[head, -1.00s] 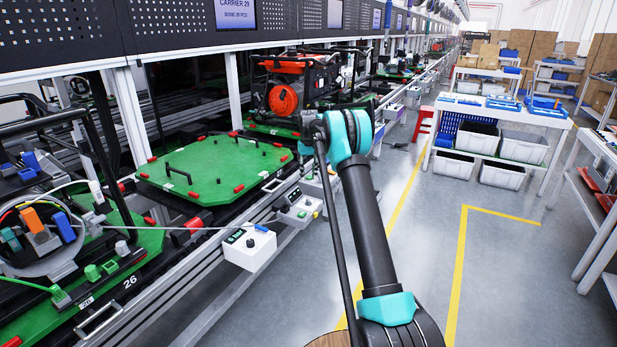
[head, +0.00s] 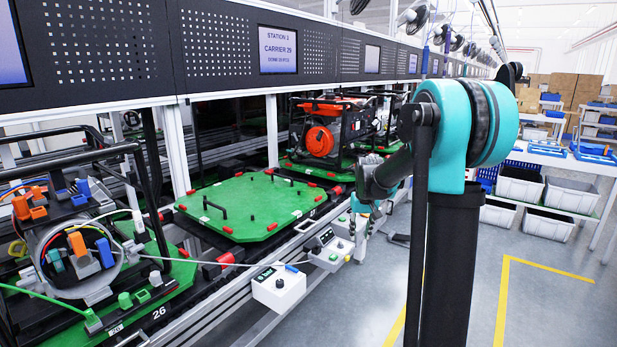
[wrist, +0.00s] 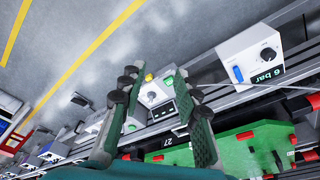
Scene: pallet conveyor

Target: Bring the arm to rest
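My arm (head: 455,220) rises at the right of the head view. Its teal elbow joint is high, and the forearm reaches left toward the conveyor. My gripper (head: 364,222) hangs with its fingers downward beside the conveyor's edge, near a small grey control box (head: 330,248). In the wrist view my gripper (wrist: 157,95) shows two teal fingers with dark pads, spread apart. Nothing is held between them. The control box, with yellow and green buttons, shows beyond the gap (wrist: 153,93).
A green carrier plate (head: 250,205) lies on the conveyor left of my gripper. A white "6 bar" box (head: 278,290) juts from the rail. An orange-black machine (head: 322,135) stands on a carrier farther back. Grey floor (head: 545,300) at right is open, with white bins (head: 570,195) beyond.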

